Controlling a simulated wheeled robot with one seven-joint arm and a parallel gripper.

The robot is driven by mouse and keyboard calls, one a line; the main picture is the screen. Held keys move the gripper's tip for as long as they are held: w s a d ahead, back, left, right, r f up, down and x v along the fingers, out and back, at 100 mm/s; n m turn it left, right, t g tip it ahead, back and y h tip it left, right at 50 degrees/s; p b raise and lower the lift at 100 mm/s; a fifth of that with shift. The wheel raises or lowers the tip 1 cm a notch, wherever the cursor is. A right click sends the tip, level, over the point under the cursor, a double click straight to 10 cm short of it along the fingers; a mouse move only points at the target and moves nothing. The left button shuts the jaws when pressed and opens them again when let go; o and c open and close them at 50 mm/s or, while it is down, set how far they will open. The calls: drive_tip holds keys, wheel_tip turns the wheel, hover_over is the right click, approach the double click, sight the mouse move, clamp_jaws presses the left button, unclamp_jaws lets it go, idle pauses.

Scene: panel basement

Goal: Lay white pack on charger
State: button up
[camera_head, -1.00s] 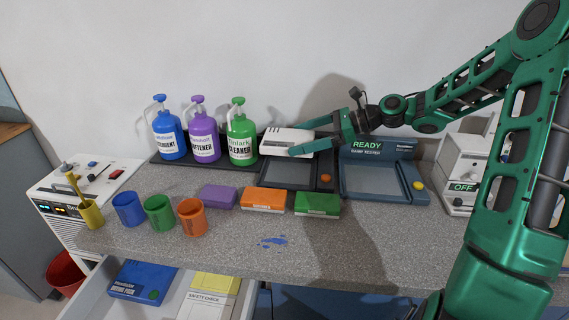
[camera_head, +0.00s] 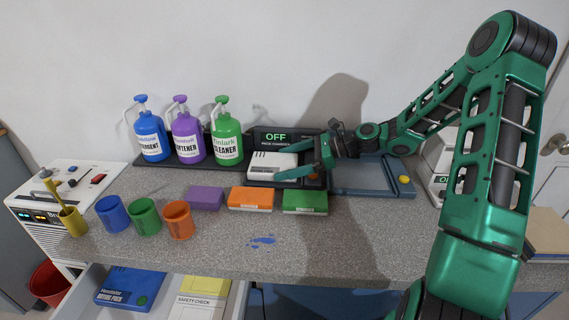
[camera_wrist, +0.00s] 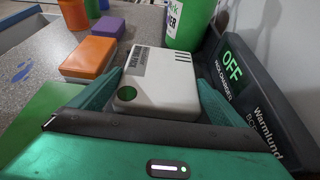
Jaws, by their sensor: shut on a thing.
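The white pack (camera_head: 268,166) is between the fingers of my gripper (camera_head: 297,163), which is shut on it. In the wrist view the white pack (camera_wrist: 161,80) shows a label and a green round spot, with a green finger on each side. The charger (camera_head: 284,136) has a dark body and a back panel reading OFF; the panel also shows in the wrist view (camera_wrist: 233,68). The pack is over the charger's bed, low and about level. I cannot tell whether it touches the bed, as my gripper and the pack hide much of it.
Blue, purple and green bottles (camera_head: 187,136) stand left of the charger. Purple, orange and green boxes (camera_head: 250,198) lie in front. A blue tester (camera_head: 372,177) stands to the right. Several cups (camera_head: 145,217) are at the left. An open drawer (camera_head: 170,305) juts out below the counter.

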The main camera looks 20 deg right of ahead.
drive_tip(key=o, duration=1)
drive_tip(key=shift+r, duration=0.1)
drive_tip(key=v, duration=0.7)
drive_tip(key=shift+s+d, duration=0.1)
drive_tip(key=shift+d, duration=0.1)
drive_tip(key=shift+a, duration=0.15)
